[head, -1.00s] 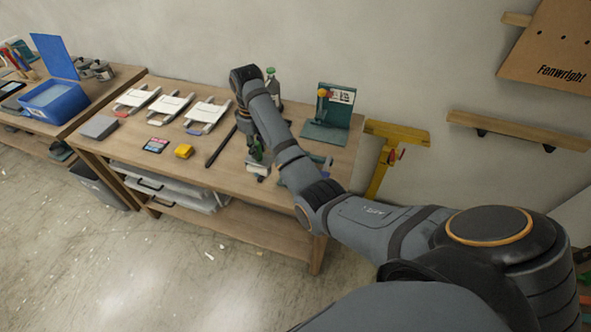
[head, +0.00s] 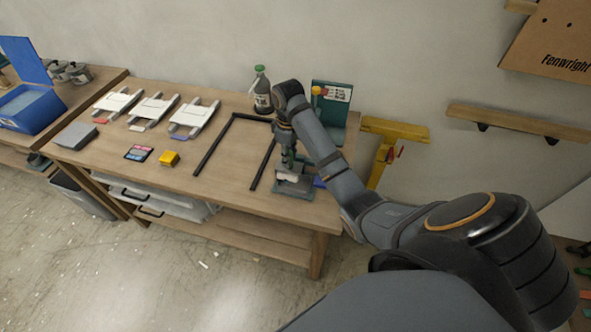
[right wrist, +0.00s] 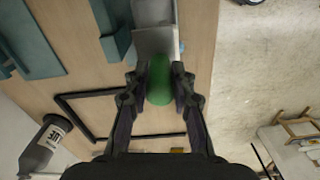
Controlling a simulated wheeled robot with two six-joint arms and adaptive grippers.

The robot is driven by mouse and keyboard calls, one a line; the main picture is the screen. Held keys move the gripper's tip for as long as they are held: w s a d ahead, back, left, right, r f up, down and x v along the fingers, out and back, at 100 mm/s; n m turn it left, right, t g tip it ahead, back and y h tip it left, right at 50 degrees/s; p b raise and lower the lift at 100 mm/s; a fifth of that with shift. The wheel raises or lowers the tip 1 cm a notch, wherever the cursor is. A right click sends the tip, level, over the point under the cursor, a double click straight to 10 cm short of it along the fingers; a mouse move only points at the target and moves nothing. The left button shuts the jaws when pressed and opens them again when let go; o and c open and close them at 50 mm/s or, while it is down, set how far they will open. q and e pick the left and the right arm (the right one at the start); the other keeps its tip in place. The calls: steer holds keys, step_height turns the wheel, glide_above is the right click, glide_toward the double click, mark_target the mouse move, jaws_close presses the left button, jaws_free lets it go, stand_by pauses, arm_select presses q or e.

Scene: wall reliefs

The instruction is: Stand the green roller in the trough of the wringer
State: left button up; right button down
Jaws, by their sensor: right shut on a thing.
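The green roller (right wrist: 158,82) is between the fingers of my right gripper (right wrist: 158,92), which is shut on it. In the head view my right gripper (head: 287,158) points down above the front right of the table, and the roller cannot be made out there. The teal and grey metal device (head: 293,186) just below it appears to be the wringer. In the right wrist view its grey metal part (right wrist: 154,42) lies just beyond the roller's end. I cannot tell whether they touch, and the trough is not clear. My left gripper is out of view.
A black frame (head: 208,150) lies left of the wringer. A dark bottle (head: 262,95) and a teal stand with a label (head: 338,98) stand at the back. A yellow block (head: 169,158) and several white racks (head: 152,107) are further left.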

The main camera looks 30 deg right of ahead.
mark_target(295, 168)
steer(key=shift+s+d+f, duration=0.15)
steer(key=shift+d+f, duration=0.15)
steer(key=shift+f, duration=0.3)
steer(key=shift+s, duration=0.2)
steer(key=f, duration=0.3)
steer(key=shift+s+d+f, duration=0.15)
steer(key=shift+s+d, duration=0.15)
steer(key=shift+d, duration=0.05)
steer(key=shift+w+f, duration=0.1)
steer(key=shift+f, duration=0.2)
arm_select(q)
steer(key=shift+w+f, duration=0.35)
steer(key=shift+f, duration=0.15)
arm_select(e)
steer(key=shift+a+f, duration=0.1)
